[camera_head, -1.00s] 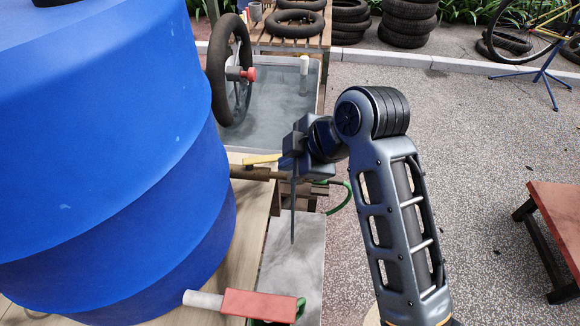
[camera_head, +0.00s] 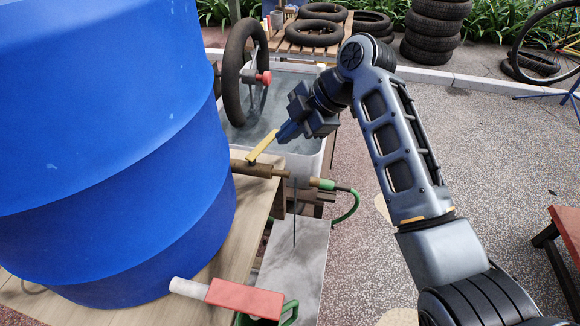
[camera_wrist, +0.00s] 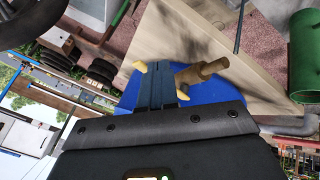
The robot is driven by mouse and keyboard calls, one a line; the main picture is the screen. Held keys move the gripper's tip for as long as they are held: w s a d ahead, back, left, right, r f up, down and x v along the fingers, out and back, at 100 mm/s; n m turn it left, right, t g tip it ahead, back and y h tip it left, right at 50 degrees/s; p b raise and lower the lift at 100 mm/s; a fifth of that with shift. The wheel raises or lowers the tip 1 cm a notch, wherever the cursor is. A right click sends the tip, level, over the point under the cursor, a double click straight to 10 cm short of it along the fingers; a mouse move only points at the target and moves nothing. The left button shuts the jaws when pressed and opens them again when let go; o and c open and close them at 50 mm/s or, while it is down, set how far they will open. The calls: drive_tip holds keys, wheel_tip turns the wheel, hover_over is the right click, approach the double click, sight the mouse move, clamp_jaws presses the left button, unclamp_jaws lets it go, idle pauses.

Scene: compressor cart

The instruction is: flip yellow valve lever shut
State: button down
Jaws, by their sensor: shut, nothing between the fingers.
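The yellow valve lever (camera_head: 262,147) stands at a slant to the brass valve pipe (camera_head: 258,170), its free end pointing up and right toward my gripper. The pipe comes out from beside the blue barrel (camera_head: 110,150). My gripper (camera_head: 284,135) is shut and empty, its fingertips right at the lever's free end; I cannot tell if they touch. In the wrist view, the blue fingers (camera_wrist: 157,84) are together, with a yellow piece of the lever (camera_wrist: 140,66) showing just left of their tips. The brass valve (camera_wrist: 205,70) is to their right.
A green hose (camera_head: 347,205) joins the pipe's right end. Behind are a grey water basin (camera_head: 284,97) and a wheel with a tyre (camera_head: 232,80). A red-handled tool (camera_head: 240,296) lies in front. The paved ground at right is mostly clear.

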sight(271, 134)
drive_tip(key=shift+w+a+b, duration=0.7)
drive_tip(key=shift+w+a, duration=0.15)
drive_tip(key=shift+a, duration=0.3)
drive_tip(key=shift+s+a+f, duration=0.1)
drive_tip(key=shift+a, duration=0.05)
